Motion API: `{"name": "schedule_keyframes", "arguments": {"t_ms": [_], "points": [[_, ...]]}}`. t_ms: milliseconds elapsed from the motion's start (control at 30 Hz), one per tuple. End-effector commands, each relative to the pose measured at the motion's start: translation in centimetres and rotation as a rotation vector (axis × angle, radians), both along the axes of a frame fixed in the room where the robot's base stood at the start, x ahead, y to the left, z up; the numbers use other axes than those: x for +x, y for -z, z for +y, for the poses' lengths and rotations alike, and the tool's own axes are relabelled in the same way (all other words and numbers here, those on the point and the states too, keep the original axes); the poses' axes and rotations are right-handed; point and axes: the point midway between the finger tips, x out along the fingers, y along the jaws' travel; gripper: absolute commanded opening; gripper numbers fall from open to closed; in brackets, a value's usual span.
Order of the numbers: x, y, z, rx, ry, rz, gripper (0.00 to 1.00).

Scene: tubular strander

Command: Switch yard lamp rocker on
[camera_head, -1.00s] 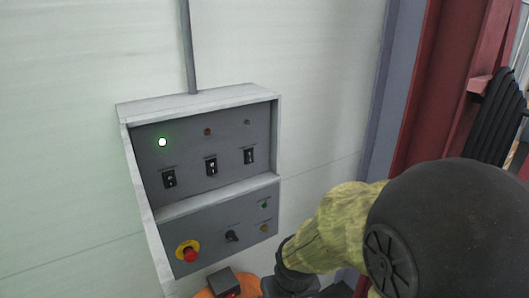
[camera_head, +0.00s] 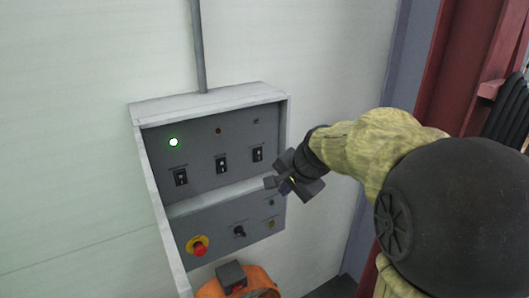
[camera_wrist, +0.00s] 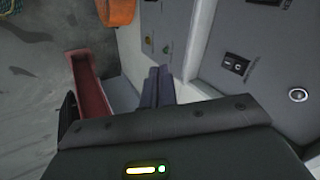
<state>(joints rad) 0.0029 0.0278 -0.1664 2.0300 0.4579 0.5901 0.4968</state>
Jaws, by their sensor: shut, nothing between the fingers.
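A grey control box (camera_head: 208,102) on the wall has three black rocker switches in its upper panel: left (camera_head: 180,177), middle (camera_head: 222,164) and right (camera_head: 257,153). Their labels are too small to read, so I cannot tell which one is the yard lamp's. My gripper (camera_head: 271,183) is shut and empty, just below the right rocker at the box's right edge. In the wrist view one rocker (camera_wrist: 236,65) shows right of my shut fingers (camera_wrist: 155,73), apart from them.
The lower panel carries a red emergency button (camera_head: 199,249) on yellow, a black selector knob (camera_head: 239,231) and two small lamps. An orange object (camera_head: 258,279) stands below the box. A red steel column (camera_head: 440,90) rises at the right. The wall left of the box is clear.

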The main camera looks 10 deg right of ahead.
Motion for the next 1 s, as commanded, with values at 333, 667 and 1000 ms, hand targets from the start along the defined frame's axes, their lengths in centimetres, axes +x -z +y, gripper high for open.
{"name": "schedule_keyframes", "arguments": {"t_ms": [333, 667, 1000], "points": [[3.8, -8.2, -1.0, 0.234, 0.212, -0.095, 0.00], [4.0, -7.8, -0.9, 0.229, 0.208, -0.094, 0.00], [7.0, -4.3, 0.1, 0.228, 0.208, -0.088, 0.00]]}}
